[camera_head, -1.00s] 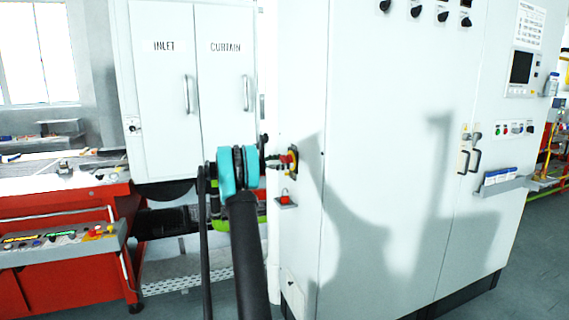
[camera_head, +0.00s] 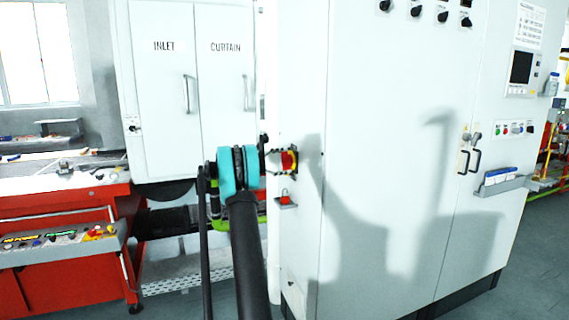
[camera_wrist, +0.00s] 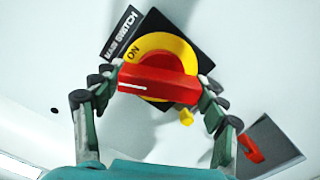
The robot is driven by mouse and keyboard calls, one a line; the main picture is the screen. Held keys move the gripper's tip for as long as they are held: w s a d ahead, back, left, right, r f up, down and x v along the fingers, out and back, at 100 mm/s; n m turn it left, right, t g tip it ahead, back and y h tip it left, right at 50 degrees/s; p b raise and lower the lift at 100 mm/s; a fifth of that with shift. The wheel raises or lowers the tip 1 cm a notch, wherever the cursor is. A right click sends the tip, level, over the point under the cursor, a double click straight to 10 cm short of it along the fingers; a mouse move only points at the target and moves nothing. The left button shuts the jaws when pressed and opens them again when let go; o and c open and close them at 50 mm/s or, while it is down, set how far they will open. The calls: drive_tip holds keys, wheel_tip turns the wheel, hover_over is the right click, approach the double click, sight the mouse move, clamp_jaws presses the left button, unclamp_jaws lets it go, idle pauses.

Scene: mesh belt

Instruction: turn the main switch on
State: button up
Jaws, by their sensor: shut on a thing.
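The main switch shows in the wrist view as a red handle (camera_wrist: 160,80) on a yellow disc (camera_wrist: 165,45) with a black square plate (camera_wrist: 187,18) behind it. "ON" is printed on the disc above the handle's left half, and a white line marks the handle's left end. A black "MAIN SWITCH" label (camera_wrist: 122,33) sits at upper left. My gripper (camera_wrist: 158,88) is shut on the handle, one finger at each end. In the head view the switch (camera_head: 289,160) is on the cabinet's narrow side face, partly hidden by the fingers.
A small holder with a red padlock-like piece (camera_head: 285,196) is just below the switch. The white cabinet (camera_head: 385,130) stands to the right. INLET and CURTAIN doors (camera_head: 190,100) are behind at left, and a red bench (camera_head: 65,190) is farther left.

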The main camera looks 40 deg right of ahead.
drive_tip(key=m, duration=0.5)
drive_tip(key=shift+m, duration=0.4)
idle(0.3)
drive_tip(key=o, duration=1.2)
drive_tip(key=shift+c, duration=0.2)
drive_tip(key=shift+a, duration=0.1)
drive_tip(key=v, duration=1.1)
drive_tip(key=shift+a, duration=0.4)
drive_tip(key=shift+f, duration=0.1)
drive_tip(key=shift+a, duration=0.1)
